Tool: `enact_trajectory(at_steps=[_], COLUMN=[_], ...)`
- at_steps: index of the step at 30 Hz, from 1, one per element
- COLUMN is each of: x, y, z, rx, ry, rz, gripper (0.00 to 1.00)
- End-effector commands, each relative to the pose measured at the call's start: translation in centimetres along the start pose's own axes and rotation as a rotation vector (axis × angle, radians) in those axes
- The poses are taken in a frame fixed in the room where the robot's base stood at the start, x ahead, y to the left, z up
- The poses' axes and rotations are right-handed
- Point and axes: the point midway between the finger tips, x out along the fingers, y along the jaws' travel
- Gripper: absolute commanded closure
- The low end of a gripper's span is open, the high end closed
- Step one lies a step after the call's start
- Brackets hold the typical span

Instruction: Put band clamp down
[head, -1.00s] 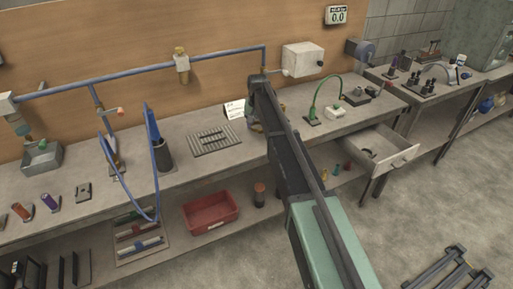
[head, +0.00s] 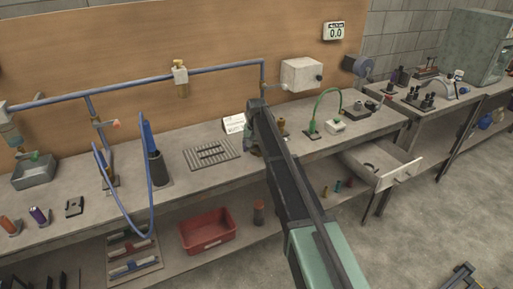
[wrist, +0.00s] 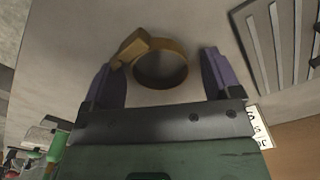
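The band clamp (wrist: 148,46) is a golden-brown ring with a block-like lug on its left side. In the wrist view it appears to rest on the grey bench top, between and slightly beyond my two purple fingertips. My gripper (wrist: 160,62) is open around it. A gap shows between the ring and the right finger. The left finger is close to the lug, and I cannot tell whether they touch. In the head view my arm mostly hides the gripper, near the small white card (head: 234,124), and I cannot make out the clamp there.
A slotted grey plate (head: 212,153) lies left of my gripper on the bench; its slots also show at the wrist view's upper right. A green curved lamp (head: 326,108) stands to the right. The drawer (head: 385,165) is open. A red bin (head: 207,231) sits on the lower shelf.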

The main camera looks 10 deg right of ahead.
Motion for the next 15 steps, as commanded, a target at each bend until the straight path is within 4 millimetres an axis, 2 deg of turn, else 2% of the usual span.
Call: enact_trajectory(at_steps=[8,11,15], x=[-0.5,-1.9,-5.3], y=[0.0,0.0,0.0], z=[0.0,0.0,0.0], rx=[0.000,0.000,0.000], ry=[0.000,0.000,0.000], rz=[0.000,0.000,0.000], gripper=[0.17,0.17,0.17])
